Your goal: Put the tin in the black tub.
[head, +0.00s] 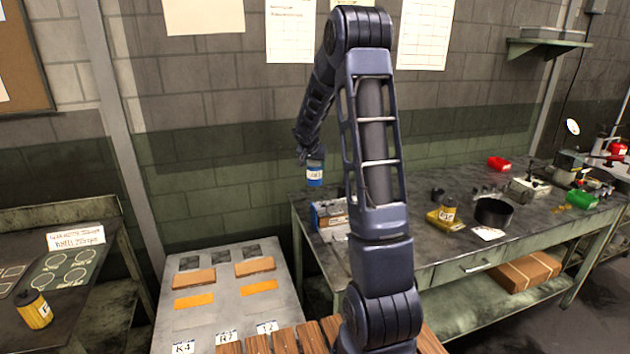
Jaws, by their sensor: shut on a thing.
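My gripper (312,158) hangs at the end of my arm, left of my forearm in the picture. It is shut on a small blue tin (315,178) with a white label, held upright in the air in front of the wall near the left end of the workbench. The fingers are small and partly hidden. The round black tub (494,213) stands on the bench to the right, apart from the tin. Its inside is dark and I cannot see what it holds.
On the workbench (415,268), a yellow tin (448,209) stands in a yellow tray left of the tub. A small dark cup (438,194), a red bin (499,163) and a green bin (581,199) are nearby.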

